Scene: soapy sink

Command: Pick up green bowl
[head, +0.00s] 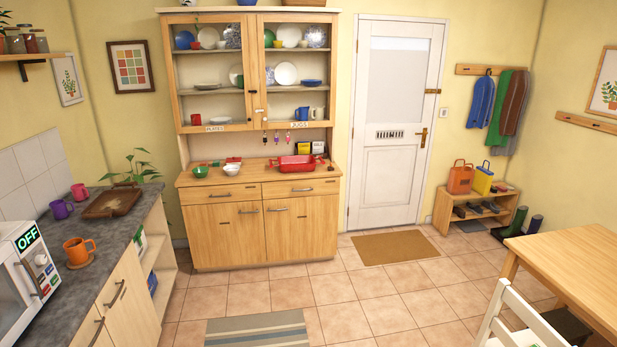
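A small green bowl (201,172) stands on the left part of the wooden dresser's counter (262,178), across the room. A white bowl (231,169) stands just to its right, with something red behind it. Neither of my grippers shows in the head view.
A red dish (297,163) is on the counter's right half. A grey worktop (95,235) with mugs and a microwave (28,275) runs along the left. A wooden table (575,265) and white chair (520,320) are at right. Tiled floor with a striped rug (258,329) lies between.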

